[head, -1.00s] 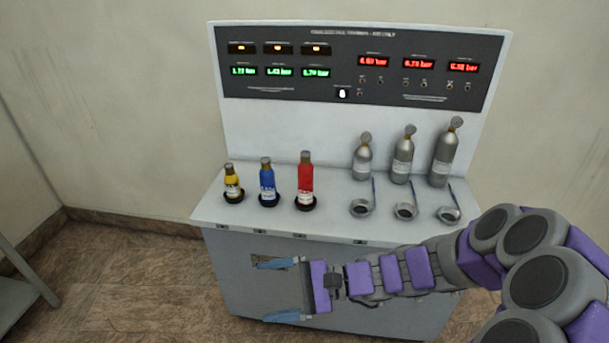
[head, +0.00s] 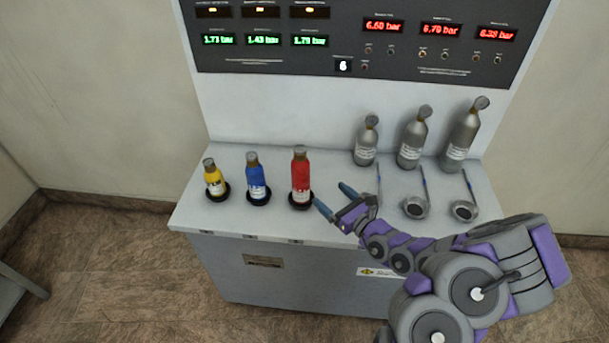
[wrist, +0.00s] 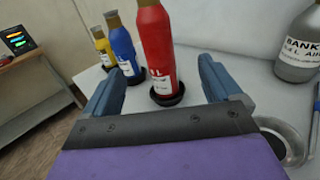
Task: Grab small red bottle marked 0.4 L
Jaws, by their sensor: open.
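The red bottle (head: 301,174) stands upright in a black round holder on the worktop, at the right end of a row of three coloured bottles. Its white label is too small to read in the head view. In the wrist view the red bottle (wrist: 156,45) stands ahead, between the lines of my two fingers, its label partly showing an "L". My gripper (head: 334,199) is open and empty, just to the right of the red bottle and low over the worktop. The fingers (wrist: 165,85) do not appear to touch the bottle.
A blue bottle (head: 256,178) and a yellow bottle (head: 214,180) stand left of the red one. Grey cylinders (head: 412,145) stand at the back right, with empty ring holders (head: 415,207) in front. A display panel (head: 360,45) rises behind.

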